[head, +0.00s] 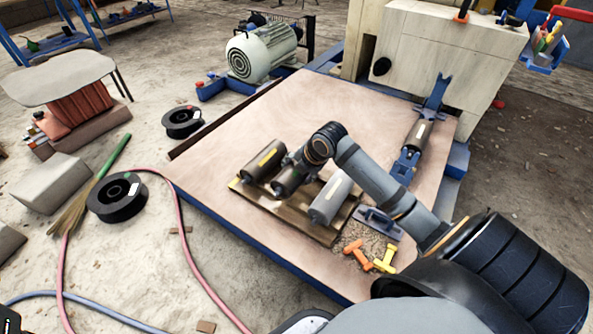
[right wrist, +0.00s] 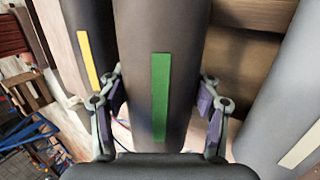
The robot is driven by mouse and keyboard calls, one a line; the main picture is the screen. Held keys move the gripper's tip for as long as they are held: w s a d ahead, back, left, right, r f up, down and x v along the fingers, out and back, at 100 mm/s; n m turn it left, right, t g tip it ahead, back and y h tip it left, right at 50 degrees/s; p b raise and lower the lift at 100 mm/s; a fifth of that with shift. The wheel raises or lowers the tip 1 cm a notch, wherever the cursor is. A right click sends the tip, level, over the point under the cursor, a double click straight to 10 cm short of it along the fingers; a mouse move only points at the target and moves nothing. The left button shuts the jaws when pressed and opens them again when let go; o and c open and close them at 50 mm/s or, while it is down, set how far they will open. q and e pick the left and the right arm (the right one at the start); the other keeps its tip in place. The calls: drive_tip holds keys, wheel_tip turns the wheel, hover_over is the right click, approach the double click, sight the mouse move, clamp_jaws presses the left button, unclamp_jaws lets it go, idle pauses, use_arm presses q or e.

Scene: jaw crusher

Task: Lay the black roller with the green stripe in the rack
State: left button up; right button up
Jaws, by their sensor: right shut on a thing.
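The black roller with the green stripe (right wrist: 161,95) is between the two fingers of my right gripper (right wrist: 161,108), which is shut on it. In the head view this roller (head: 284,184) is partly covered by my right wrist, and its stripe is hidden. It is at the wooden rack (head: 318,232), between a dark roller with a yellow stripe (head: 264,160) on the left and a pale grey roller with a cream stripe (head: 330,198) on the right. I cannot tell whether it touches the rack. My left gripper is not in view.
A blue bracket frame (head: 407,162) holds another roller with a light stripe (head: 421,133) at the right of the platform. A trowel (head: 380,222) and orange and yellow pieces (head: 384,259) lie near the front. The platform's back left (head: 300,105) is clear.

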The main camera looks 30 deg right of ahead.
drive_tip(key=shift+r, duration=0.1)
drive_tip(key=shift+f+b, duration=0.3)
drive_tip(key=shift+f, duration=1.25)
idle(0.4)
drive_tip(key=o, duration=1.9)
drive_tip(key=shift+s+f, duration=0.1)
drive_tip(key=v, duration=0.6)
drive_tip(key=shift+d, duration=0.1)
drive_tip(key=shift+s+r, duration=0.35)
drive_tip(key=shift+r, duration=0.3)
